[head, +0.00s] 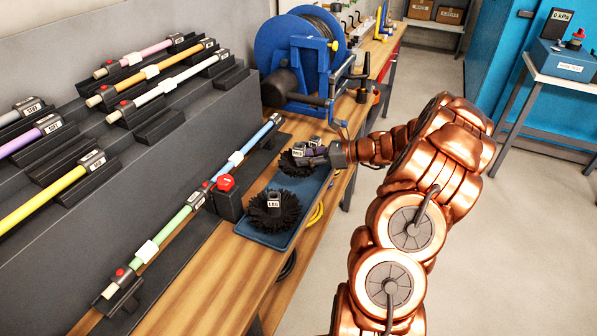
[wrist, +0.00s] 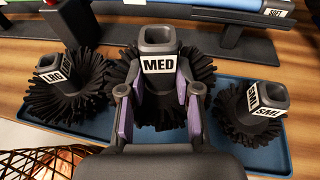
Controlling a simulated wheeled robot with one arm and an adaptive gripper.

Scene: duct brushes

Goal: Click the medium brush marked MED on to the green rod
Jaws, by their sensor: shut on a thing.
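The medium brush, with black bristles and a white MED label (wrist: 158,65), stands upright at the middle of the wrist view. It also shows in the head view (head: 298,152), partly covered by my gripper. My gripper (head: 318,154) is shut on its collar, with one purple-padded finger on each side. I cannot tell whether its bristles touch the tray. The green rod (head: 175,225) lies in black holders on the bench, left of the tray, apart from the brush. It has a white band and a red button near its front end.
The blue tray (head: 256,238) also holds the LRG brush (head: 273,215) and the SML brush (wrist: 262,110). A box with a red button (head: 226,184) stands between green rod and tray. A blue rod (head: 255,142) continues behind. Racks of other rods rise at left; a blue reel (head: 285,45) stands behind.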

